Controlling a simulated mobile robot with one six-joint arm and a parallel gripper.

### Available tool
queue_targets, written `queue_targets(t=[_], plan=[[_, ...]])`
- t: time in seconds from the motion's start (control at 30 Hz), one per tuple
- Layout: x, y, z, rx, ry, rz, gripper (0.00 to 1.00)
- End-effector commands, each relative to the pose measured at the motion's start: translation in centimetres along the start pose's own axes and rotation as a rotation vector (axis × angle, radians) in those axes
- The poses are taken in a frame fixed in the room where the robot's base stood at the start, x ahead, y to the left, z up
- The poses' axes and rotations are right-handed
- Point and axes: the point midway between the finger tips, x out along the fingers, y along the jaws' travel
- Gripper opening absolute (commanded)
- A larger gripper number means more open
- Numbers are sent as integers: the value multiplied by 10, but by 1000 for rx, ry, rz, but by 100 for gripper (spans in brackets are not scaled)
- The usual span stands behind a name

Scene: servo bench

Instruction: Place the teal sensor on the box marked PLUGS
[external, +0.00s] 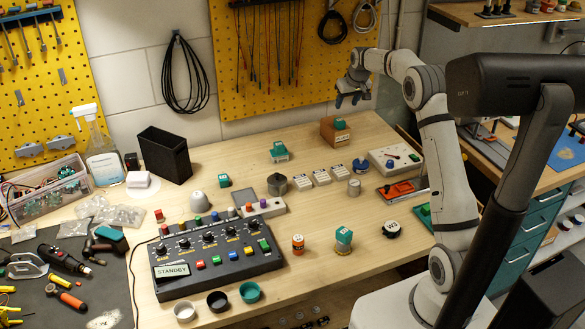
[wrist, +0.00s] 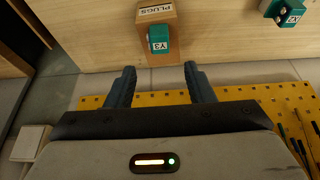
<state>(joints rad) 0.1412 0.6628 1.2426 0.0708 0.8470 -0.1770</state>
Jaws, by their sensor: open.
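A wooden-brown box marked PLUGS (wrist: 172,17) stands at the back of the bench near the pegboard; it also shows in the external view (external: 328,135). A teal sensor (wrist: 159,34) with a white label reading Y3 rests on top of this box, and it shows in the external view (external: 340,124) too. My gripper (external: 352,99) is above and behind the box, near the pegboard. In the wrist view my gripper (wrist: 160,70) is open and empty, its fingers apart from the sensor.
Another teal block (external: 279,151) with a white label stands left of the box; more teal pieces are a small block (external: 224,181) and one on a round base (external: 343,235). A black bin (external: 165,155) and a control panel (external: 217,257) are to the left.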

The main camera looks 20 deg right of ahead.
Motion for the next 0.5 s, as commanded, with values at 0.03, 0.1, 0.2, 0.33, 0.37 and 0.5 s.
queue_targets(t=[0.03,0.1,0.2,0.33,0.37,0.5], plan=[[-6,0,0,0,1,0,48],[-13,0,0,0,1,0,48],[-18,0,0,0,0,0,48],[-26,-2,3,0,-1,0,48],[-31,-3,5,-1,-1,0,48],[-69,-17,30,-1,-8,-1,48]])
